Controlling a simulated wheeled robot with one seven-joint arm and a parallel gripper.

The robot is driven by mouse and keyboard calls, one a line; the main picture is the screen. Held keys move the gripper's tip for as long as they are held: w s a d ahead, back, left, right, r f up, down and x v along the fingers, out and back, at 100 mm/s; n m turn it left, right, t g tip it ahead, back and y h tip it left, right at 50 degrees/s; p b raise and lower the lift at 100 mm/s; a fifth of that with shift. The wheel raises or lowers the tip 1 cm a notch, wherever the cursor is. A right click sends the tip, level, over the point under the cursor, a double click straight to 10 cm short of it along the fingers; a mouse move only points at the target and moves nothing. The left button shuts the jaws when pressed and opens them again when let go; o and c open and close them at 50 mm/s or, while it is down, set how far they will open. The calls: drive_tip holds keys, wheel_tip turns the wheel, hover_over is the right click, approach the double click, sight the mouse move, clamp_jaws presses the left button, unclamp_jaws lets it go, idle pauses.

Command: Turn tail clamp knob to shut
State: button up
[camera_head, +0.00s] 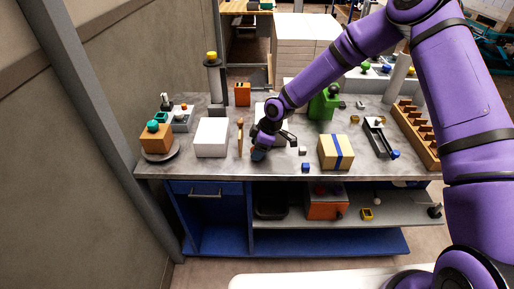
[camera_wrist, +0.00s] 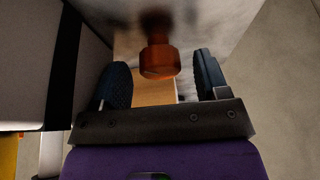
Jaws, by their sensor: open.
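In the wrist view an orange-brown knob (camera_wrist: 160,62) with a wider, faceted near end stands out between the two dark ribbed fingers of my gripper (camera_wrist: 161,72). The fingers are apart, with a visible gap on each side of the knob. A light wooden piece (camera_wrist: 152,92) lies behind and below it. In the head view my gripper (camera_head: 259,153) is low over the front of the grey workbench (camera_head: 230,168). I cannot make out the knob in the head view. The pictures do not show whether the clamp is shut.
A white box (camera_head: 211,137) and an upright wooden piece (camera_head: 240,137) stand just left of my gripper. To the right are a small blue cube (camera_head: 305,167), a yellow box with a blue band (camera_head: 335,152) and a grey device (camera_head: 378,138). A slotted wooden rack (camera_head: 416,134) stands at the right end.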

drive_tip(key=c, duration=0.9)
drive_tip(key=shift+c, duration=0.2)
drive_tip(key=shift+a+m, duration=0.1)
drive_tip(key=shift+m, duration=0.3)
drive_tip(key=m+t, duration=0.1)
drive_tip(key=m, duration=0.1)
drive_tip(key=shift+s+m, duration=0.1)
drive_tip(key=shift+m, duration=0.3)
drive_tip(key=m+t+h, duration=0.1)
drive_tip(key=m+t, duration=0.1)
drive_tip(key=m, duration=0.3)
drive_tip(key=shift+m, duration=0.3)
drive_tip(key=o, duration=0.9)
